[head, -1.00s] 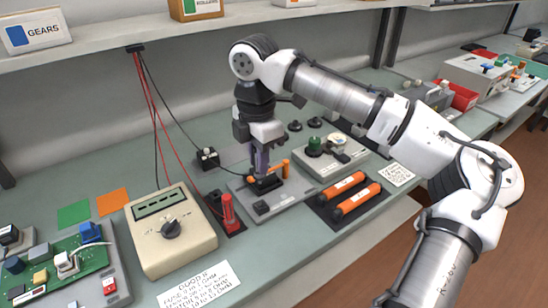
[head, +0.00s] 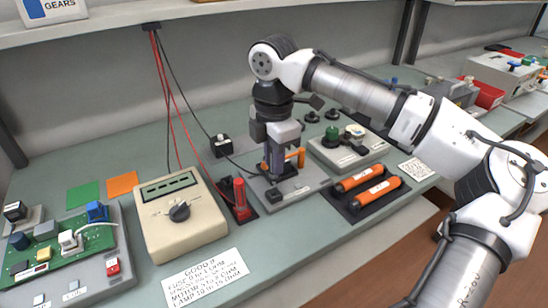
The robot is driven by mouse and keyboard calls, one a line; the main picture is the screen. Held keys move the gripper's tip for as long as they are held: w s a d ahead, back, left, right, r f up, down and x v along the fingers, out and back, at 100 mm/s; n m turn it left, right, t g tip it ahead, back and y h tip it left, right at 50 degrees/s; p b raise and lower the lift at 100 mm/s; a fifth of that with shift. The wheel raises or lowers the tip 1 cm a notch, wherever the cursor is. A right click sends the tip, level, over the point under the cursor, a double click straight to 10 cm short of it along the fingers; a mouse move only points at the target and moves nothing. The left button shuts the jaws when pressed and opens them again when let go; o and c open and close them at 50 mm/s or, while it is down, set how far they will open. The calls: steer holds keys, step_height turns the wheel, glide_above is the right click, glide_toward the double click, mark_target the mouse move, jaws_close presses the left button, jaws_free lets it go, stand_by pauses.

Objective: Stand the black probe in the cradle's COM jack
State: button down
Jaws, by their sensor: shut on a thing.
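My gripper (head: 276,174) points down over the grey cradle (head: 312,186), its narrow fingers shut close above the cradle's black blocks. The black probe is mostly hidden between the fingers. A black lead runs from the left towards them. I cannot tell whether the probe's tip is in a jack. A low black block (head: 281,196) sits on the cradle just in front of the fingers, and an orange lever (head: 301,158) stands to their right. The COM label is too small to read.
A small black block (head: 220,146) stands behind. Orange cylinders (head: 360,179) lie in a dark tray to the right. Red and black leads hang from the shelf.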

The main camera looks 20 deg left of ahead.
steer(key=shift+f+b, duration=1.05)
steer(key=shift+f, duration=1.15)
steer(key=shift+p, duration=0.95)
steer(key=shift+f, duration=0.15)
steer(key=c, duration=1.2)
jaws_free()
